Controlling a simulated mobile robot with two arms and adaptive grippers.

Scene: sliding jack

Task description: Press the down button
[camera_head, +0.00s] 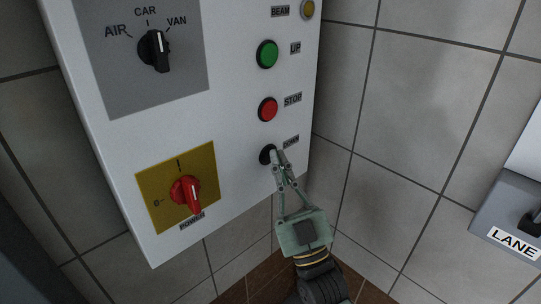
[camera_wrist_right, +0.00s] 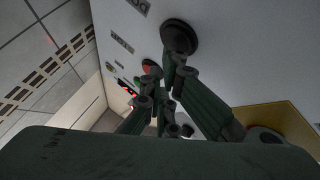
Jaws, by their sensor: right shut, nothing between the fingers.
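The down button (camera_head: 267,155) is black and round, beside its DOWN label (camera_head: 291,142) at the lower right of the white control panel (camera_head: 232,125). My right gripper (camera_head: 278,155) is shut and empty, with its fingertips right at the button and covering part of it. In the right wrist view the black button (camera_wrist_right: 180,36) shows just beyond the fingertips (camera_wrist_right: 173,64). I cannot tell whether they touch it. My left gripper is not in view.
Above are the red stop button (camera_head: 268,109), green up button (camera_head: 267,54) and yellow beam button (camera_head: 308,9). A red power knob (camera_head: 186,193) and black selector knob (camera_head: 155,50) are to the left. A grey LANE box (camera_head: 508,215) is at right.

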